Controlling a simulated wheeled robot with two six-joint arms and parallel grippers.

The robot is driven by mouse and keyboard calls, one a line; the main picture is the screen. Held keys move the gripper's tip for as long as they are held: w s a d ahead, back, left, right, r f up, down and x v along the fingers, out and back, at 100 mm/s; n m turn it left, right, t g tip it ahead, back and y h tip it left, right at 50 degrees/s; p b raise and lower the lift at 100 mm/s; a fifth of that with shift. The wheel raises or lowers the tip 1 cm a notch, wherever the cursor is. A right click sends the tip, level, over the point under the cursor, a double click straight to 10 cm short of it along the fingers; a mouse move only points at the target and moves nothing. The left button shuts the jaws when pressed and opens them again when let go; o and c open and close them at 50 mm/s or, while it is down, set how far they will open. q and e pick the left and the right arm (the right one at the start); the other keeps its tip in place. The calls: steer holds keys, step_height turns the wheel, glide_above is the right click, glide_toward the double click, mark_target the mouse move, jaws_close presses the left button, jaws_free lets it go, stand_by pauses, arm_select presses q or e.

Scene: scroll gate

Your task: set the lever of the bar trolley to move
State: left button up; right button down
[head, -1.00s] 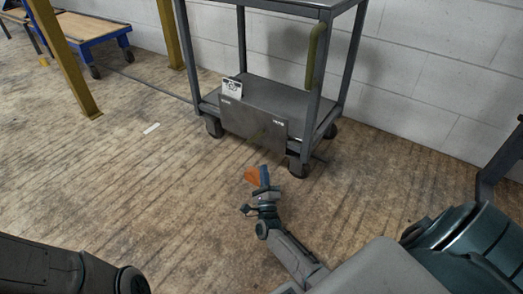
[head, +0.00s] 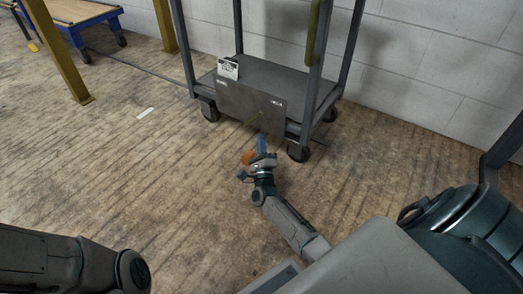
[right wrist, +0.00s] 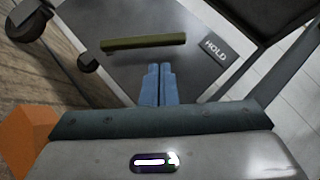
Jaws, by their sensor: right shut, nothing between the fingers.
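The grey bar trolley (head: 318,75) stands near the white wall. Its front panel (head: 240,103) carries the lever, a thin olive bar (head: 254,118) set at a slant in the head view. In the right wrist view the lever (right wrist: 145,42) lies just beyond my fingertips, with the label HOLD (right wrist: 215,47) to its right. The other panel label is too small to read in the head view. My right gripper (head: 262,142) is shut and empty, close in front of the panel, below the lever; contact cannot be told. My left gripper is out of view.
An orange piece (head: 248,158) shows beside my right gripper. A blue cart (head: 85,25) and yellow posts (head: 55,50) stand at the upper left. A dark metal frame (head: 505,145) is at the right edge. The wooden floor left of the trolley is mostly clear.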

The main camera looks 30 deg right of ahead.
mark_target(253, 119)
steer(key=b+x, duration=0.1)
steer(key=x, duration=0.4)
steer(key=shift+d+r+b, duration=0.1)
steer(key=shift+b, duration=0.2)
